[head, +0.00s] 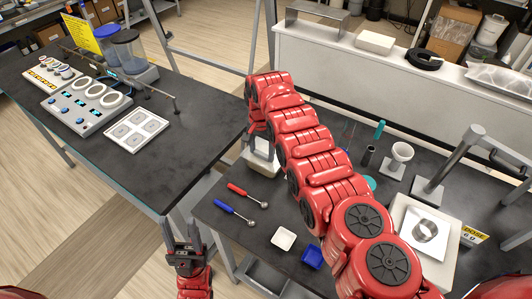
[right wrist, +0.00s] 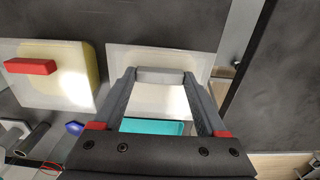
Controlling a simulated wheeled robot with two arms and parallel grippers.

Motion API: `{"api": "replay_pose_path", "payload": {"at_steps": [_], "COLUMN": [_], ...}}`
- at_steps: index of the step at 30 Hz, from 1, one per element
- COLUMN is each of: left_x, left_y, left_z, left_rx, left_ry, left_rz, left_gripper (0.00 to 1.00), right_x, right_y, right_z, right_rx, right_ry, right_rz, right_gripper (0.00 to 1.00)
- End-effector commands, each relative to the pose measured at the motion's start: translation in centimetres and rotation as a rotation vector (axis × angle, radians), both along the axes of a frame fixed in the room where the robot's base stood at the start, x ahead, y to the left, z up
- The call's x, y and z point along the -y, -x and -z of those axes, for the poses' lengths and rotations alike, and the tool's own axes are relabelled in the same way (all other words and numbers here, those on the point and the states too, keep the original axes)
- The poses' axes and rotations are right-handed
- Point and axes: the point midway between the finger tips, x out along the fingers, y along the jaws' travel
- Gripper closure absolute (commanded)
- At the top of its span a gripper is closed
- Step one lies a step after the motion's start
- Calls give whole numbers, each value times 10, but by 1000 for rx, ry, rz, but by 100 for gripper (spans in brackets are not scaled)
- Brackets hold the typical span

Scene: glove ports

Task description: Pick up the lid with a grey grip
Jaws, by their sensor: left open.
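The white lid (right wrist: 202,60) with a grey grip (right wrist: 160,75) fills the middle of the right wrist view. My right gripper (right wrist: 160,78) has its two fingertips against the ends of this grip, with no gap showing. A turquoise surface (right wrist: 150,127) shows below the lid's near edge; I cannot tell whether the lid is clear of it. In the head view my right gripper (head: 262,142) points down over a pale lid (head: 262,164), partly hidden by my arm. My left gripper (head: 183,240) is open and empty, beside the table legs.
A second lid (right wrist: 60,85) with a red grip (right wrist: 30,66) lies on a yellow tub to the left. A red and a blue spoon (head: 237,211), a white dish (head: 284,238) and a blue dish (head: 312,256) lie on the dark table. My right arm hides the table's middle.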

Motion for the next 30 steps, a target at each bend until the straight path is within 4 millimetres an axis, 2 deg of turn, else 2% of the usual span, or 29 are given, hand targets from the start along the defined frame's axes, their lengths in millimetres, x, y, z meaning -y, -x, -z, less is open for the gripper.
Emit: {"api": "replay_pose_path", "payload": {"at_steps": [1, 6, 7, 14, 19, 23, 24, 30], "left_x": [0, 0, 0, 0, 0, 0, 0, 0], "left_y": [0, 0, 0, 0, 0, 0, 0, 0], "left_z": [0, 0, 0, -1, -10, -25, -31, -75], "left_rx": [0, 0, 0, 0, 0, 0, 0, 0], "left_ry": [0, 0, 0, 0, 0, 0, 0, 0], "left_rz": [0, 0, 0, 0, 0, 0, 0, 0], "left_gripper": [50, 50, 50, 50, 50, 50, 50, 50], "right_x": [0, 0, 0, 0, 0, 0, 0, -6], "right_y": [0, 0, 0, 0, 0, 0, -1, 15], "right_z": [0, 0, 0, -1, -12, -34, -44, -45], "right_rx": [0, 0, 0, 0, 0, 1, 3, -3], "right_ry": [0, 0, 0, 0, 0, -1, -1, 5], "right_rz": [0, 0, 0, 0, 0, 1, 1, -4], "right_gripper": [47, 77, 80, 80, 80, 80, 80, 80]}}
